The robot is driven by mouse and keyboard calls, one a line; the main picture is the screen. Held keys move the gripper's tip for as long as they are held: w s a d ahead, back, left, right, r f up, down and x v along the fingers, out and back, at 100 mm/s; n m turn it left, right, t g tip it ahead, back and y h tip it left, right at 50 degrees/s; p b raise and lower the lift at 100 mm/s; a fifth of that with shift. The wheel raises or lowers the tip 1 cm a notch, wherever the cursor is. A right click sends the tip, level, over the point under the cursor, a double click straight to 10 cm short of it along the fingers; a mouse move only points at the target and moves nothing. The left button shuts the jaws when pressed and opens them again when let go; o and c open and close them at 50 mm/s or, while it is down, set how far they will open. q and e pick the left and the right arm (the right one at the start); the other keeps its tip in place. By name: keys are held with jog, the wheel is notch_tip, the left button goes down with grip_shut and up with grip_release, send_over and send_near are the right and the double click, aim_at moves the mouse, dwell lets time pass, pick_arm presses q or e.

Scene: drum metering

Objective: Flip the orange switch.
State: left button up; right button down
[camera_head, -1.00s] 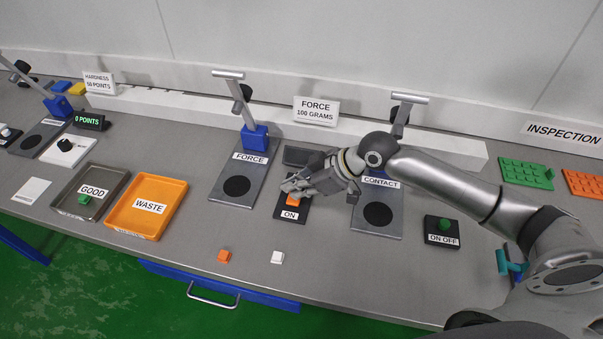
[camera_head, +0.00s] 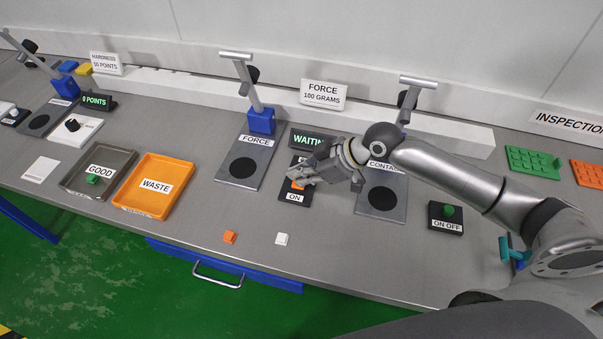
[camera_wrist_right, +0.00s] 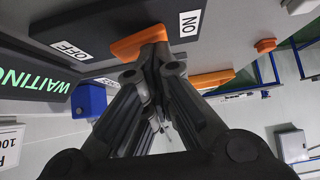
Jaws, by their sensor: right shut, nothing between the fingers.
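The orange switch (camera_head: 297,184) sits on a dark plate with an ON label (camera_head: 294,197) at its near end. In the right wrist view the orange switch (camera_wrist_right: 140,42) lies between an OFF label (camera_wrist_right: 70,50) and an ON label (camera_wrist_right: 190,22). My right gripper (camera_head: 304,177) is shut and empty, with its fingertips at the switch; in the wrist view the fingertips (camera_wrist_right: 152,58) appear to touch or nearly touch it. The gripper partly hides the switch in the head view. A display (camera_head: 312,139) behind it is lit and reads WAITING, partly covered. My left gripper is out of view.
The FORCE plate (camera_head: 231,178) with its lever stand is left of the switch, and the CONTACT plate (camera_head: 381,203) is right of it. A green knob box (camera_head: 446,220) stands farther right. Small orange (camera_head: 230,237) and white (camera_head: 282,239) cubes lie near the front edge.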

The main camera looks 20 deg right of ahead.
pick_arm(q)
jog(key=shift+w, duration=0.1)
pick_arm(e)
jog(key=shift+w+d, duration=0.5)
jog(key=shift+w, duration=0.15)
jog(key=shift+r, duration=0.1)
jog(key=shift+a+r+p, duration=0.1)
jog(key=shift+r+p, duration=0.35)
jog(key=shift+r, duration=0.05)
notch_tip(320, 180, up, 4)
jog(key=p, duration=0.4)
jog(key=shift+f, duration=0.15)
jog(key=shift+s+d+b, duration=0.3)
jog(key=shift+d+b, duration=0.4)
jog(key=shift+d, duration=0.05)
pick_arm(q)
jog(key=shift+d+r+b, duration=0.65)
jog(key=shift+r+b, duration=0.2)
jog(key=shift+b, duration=0.05)
pick_arm(e)
jog(key=v, duration=0.8)
jog(key=shift+r, duration=0.3)
jog(key=shift+s+a, duration=0.15)
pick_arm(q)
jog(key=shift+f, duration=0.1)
pick_arm(e)
jog(key=shift+s+a+r, duration=0.2)
jog(key=shift+s+a, duration=0.25)
jog(key=shift+a, duration=0.15)
